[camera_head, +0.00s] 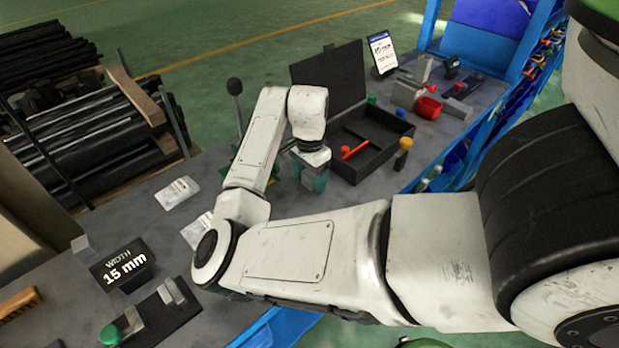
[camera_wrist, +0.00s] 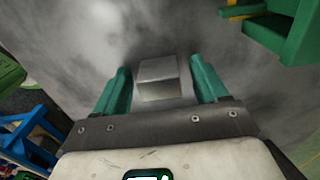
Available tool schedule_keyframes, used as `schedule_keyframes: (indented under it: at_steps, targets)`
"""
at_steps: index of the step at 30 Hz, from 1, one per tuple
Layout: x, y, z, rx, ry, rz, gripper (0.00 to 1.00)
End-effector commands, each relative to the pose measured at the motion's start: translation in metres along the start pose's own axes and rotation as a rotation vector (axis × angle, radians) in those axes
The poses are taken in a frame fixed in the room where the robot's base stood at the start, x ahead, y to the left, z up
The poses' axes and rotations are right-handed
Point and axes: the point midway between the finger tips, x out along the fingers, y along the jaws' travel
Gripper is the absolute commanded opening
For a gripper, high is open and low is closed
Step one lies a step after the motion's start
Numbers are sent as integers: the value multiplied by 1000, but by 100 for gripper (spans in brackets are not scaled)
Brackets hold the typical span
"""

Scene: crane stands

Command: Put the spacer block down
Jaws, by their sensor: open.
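The spacer block (camera_wrist: 158,78) is a small plain grey block in the wrist view, between the two teal fingers of my gripper (camera_wrist: 160,80). A gap shows on each side of it, so the fingers are open and not clamped on it. Grey bench surface shows around the block; it appears to sit on the bench, though its underside is hidden. In the head view my gripper (camera_head: 311,178) is low over the bench, left of the open black case, and the block is hardly distinguishable there.
The open black case (camera_head: 374,165) holds a red-headed tool (camera_head: 354,151). A green fixture (camera_wrist: 285,30) is near my right finger in the wrist view. A black "WIDTH 15 mm" sign (camera_head: 122,267) stands on the near-left bench.

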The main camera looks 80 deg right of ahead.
Motion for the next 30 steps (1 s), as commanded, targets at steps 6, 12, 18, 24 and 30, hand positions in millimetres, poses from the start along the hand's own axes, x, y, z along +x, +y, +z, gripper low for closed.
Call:
schedule_keyframes:
  at_steps: [6,12,18,24,30]
  targets:
    - [1,0,0,0,0,0,72]
    - [1,0,0,0,0,0,53]
    - [1,0,0,0,0,0,34]
    - [1,0,0,0,0,0,15]
    - [0,0,0,0,0,0,8]
